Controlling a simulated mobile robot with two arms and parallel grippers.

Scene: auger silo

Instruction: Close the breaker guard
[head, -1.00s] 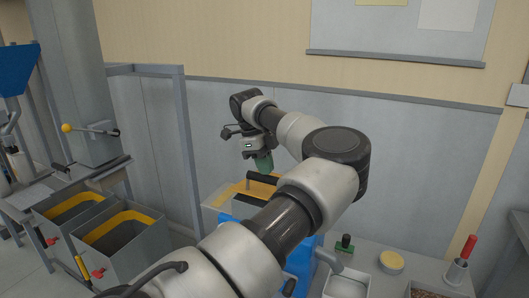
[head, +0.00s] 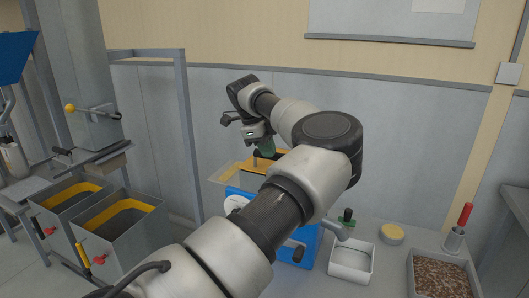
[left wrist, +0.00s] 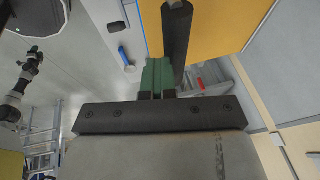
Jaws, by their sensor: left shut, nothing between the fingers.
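The breaker guard appears to be the yellow-edged panel (head: 236,167) with a dark bar handle, on top of a blue machine (head: 304,250). The panel looks raised or tilted, but my arm covers much of it and the exact angle cannot be told. My left gripper (head: 267,148), with green fingertips, is just above the dark handle. In the left wrist view its shut, empty fingers (left wrist: 157,78) are beside the black bar (left wrist: 177,40) and the yellow panel (left wrist: 213,22). Whether they touch the bar cannot be told. My right gripper is out of view.
Two grey bins (head: 121,235) with yellow rims stand at the left, beside a grey post frame (head: 189,140). On the bench at the right are a white tray (head: 351,270), a yellow-topped round tub (head: 391,234), a red-handled tool (head: 465,214) and a tray of brown granules (head: 440,276).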

